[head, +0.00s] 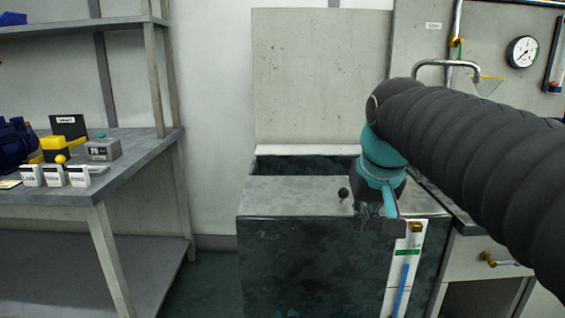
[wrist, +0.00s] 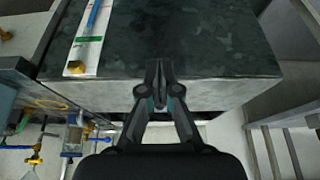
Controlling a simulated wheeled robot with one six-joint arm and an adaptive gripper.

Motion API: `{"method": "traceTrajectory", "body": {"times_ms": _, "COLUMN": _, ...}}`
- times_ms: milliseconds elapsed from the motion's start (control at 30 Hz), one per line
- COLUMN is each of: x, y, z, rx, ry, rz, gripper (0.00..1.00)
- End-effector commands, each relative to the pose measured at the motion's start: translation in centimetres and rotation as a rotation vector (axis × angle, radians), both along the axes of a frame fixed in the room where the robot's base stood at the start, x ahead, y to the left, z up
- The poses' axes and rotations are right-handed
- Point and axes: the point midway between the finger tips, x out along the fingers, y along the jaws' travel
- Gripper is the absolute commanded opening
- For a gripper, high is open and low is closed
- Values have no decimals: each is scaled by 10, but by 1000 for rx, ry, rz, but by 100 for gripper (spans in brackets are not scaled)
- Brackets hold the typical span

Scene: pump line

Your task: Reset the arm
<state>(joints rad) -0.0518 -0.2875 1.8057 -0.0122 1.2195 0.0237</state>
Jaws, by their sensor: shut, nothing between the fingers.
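My arm reaches in from the right in the head view, dark and ribbed with a teal wrist. My gripper (head: 366,212) hangs in front of the dark tank (head: 300,250), partly hidden behind the wrist. In the wrist view my gripper (wrist: 161,96) is shut, its fingertips together with nothing between them. The tank (wrist: 220,45) fills the upper part of that view. I cannot tell whether the fingers touch the tank.
A level gauge (head: 402,270) with a blue column is on the tank's front. A workbench (head: 130,160) with several small items stands left. A sink tap (head: 447,66) and pressure gauge (head: 521,52) are at right.

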Motion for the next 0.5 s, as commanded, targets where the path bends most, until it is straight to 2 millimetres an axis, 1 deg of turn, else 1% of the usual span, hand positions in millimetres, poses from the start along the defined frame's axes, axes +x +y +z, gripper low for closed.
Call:
{"method": "traceTrajectory", "body": {"times_ms": 33, "x": -5, "y": 0, "z": -9, "rx": 1, "ry": -1, "rz": 1, "gripper": 0}}
{"method": "traceTrajectory", "body": {"times_ms": 167, "x": -21, "y": -2, "z": -36, "rx": 0, "ry": -10, "rz": 5, "gripper": 0}}
{"method": "traceTrajectory", "body": {"times_ms": 267, "x": -41, "y": -5, "z": -65, "rx": 0, "ry": -19, "rz": 5, "gripper": 0}}
{"method": "traceTrajectory", "body": {"times_ms": 300, "x": -52, "y": -6, "z": -78, "rx": 1, "ry": -24, "rz": 5, "gripper": 0}}
{"method": "traceTrajectory", "body": {"times_ms": 367, "x": -70, "y": -8, "z": -98, "rx": 1, "ry": -33, "rz": 3, "gripper": 0}}
{"method": "traceTrajectory", "body": {"times_ms": 400, "x": -82, "y": -10, "z": -112, "rx": 0, "ry": -37, "rz": 2, "gripper": 0}}
{"method": "traceTrajectory", "body": {"times_ms": 500, "x": -113, "y": -13, "z": -142, "rx": 2, "ry": -46, "rz": -5, "gripper": 0}}
